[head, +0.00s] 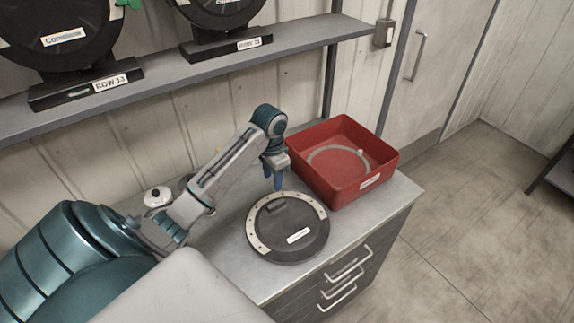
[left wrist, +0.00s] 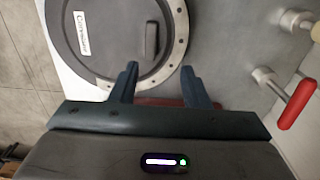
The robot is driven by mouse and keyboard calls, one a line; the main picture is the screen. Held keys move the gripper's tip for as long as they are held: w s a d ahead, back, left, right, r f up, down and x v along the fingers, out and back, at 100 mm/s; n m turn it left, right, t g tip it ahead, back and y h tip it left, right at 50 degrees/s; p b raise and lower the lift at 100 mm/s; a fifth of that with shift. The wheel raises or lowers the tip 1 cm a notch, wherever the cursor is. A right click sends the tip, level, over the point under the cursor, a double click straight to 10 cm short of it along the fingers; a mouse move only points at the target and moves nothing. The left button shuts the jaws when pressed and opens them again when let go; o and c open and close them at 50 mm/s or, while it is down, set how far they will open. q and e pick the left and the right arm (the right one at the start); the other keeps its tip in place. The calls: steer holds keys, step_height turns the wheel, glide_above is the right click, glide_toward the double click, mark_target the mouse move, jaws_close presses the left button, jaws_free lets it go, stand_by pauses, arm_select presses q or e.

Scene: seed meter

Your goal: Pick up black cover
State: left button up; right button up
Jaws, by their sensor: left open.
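The black cover (head: 290,228) is a round dark disc with a white label, a raised dark handle and a pale perforated band along part of its rim. It lies flat on the grey bench top. My left gripper (head: 276,182) points down just behind the cover's far edge, above the bench. In the left wrist view the cover (left wrist: 112,38) fills the upper left, with its handle above the fingers. My right gripper is not in view.
A red bin (head: 375,182) holding a pale ring (head: 338,160) stands right of my gripper. A shelf (head: 200,68) with black discs on stands runs behind. A red handle (left wrist: 297,104) and metal fittings show in the left wrist view. Drawer handles face the open floor.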

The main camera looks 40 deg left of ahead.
mark_target(273, 205)
arm_select(q)
steer(key=f, duration=0.1)
steer(key=s+d+f, duration=0.1)
steer(key=f, duration=0.1)
steer(key=shift+s+d+f+b, duration=0.15)
steer(key=shift+s+f+b, duration=0.15)
steer(key=shift+w+f, duration=0.1)
steer(key=shift+f, duration=0.2)
steer(key=shift+w+a+f, duration=0.15)
steer(key=shift+a+f, duration=0.05)
steer(key=shift+f, duration=0.05)
step_height(273, 205, down, 2)
steer(key=b, duration=0.3)
steer(key=f+b, duration=0.2)
steer(key=b, duration=0.1)
steer(key=shift+s+d+f, duration=0.2)
steer(key=shift+s+f, duration=0.05)
steer(key=shift+s, duration=0.1)
steer(key=shift+f+b, duration=0.25)
steer(key=shift+b, duration=0.2)
steer(key=shift+a+f, duration=0.1)
steer(key=shift+c, duration=0.2)
jaws_close()
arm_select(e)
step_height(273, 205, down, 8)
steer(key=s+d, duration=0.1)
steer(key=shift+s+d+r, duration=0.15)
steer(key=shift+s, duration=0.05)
